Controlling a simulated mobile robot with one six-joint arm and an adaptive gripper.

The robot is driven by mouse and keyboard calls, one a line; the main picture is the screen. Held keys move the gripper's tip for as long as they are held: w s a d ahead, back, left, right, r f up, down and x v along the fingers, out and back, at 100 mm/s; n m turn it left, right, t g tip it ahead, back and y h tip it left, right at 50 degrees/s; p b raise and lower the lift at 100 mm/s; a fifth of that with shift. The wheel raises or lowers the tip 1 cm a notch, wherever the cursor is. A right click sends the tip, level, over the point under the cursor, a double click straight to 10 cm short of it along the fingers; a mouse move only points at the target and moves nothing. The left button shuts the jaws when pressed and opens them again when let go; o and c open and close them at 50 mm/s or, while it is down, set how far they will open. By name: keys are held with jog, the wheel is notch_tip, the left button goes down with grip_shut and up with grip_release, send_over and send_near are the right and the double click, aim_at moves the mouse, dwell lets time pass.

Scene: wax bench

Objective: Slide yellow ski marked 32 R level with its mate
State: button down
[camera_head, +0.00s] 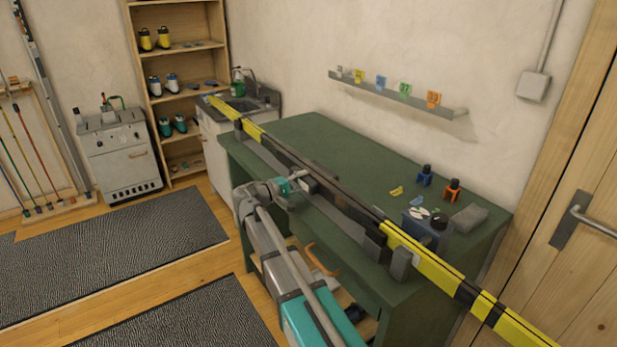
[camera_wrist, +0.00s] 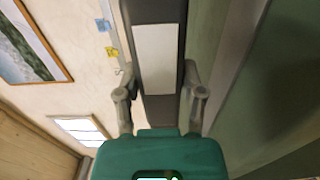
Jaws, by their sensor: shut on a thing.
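A long ski with yellow ends and a dark middle (camera_head: 432,267) lies along the front edge of the green bench (camera_head: 330,130). A thin dark line along it suggests a second ski beside it, but I cannot tell their ends apart. No 32 R mark is readable. My gripper (camera_head: 300,184) reaches in from the front and is shut on the dark middle part. In the wrist view my gripper's fingers (camera_wrist: 160,85) stand on either side of a dark ski section with a pale panel (camera_wrist: 160,55).
Dark supports (camera_head: 400,262) stand under the ski. Blue and orange clamps (camera_head: 453,190), a dark blue box (camera_head: 425,232) and a grey block (camera_head: 468,217) sit at the bench's right end. A door (camera_head: 570,215) is close to the ski's right end. The bench middle is mostly clear.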

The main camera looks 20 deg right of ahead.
jog(key=shift+c, duration=0.6)
grip_release()
jog(key=shift+a, duration=0.1)
jog(key=v, duration=1.2)
dwell(0.4)
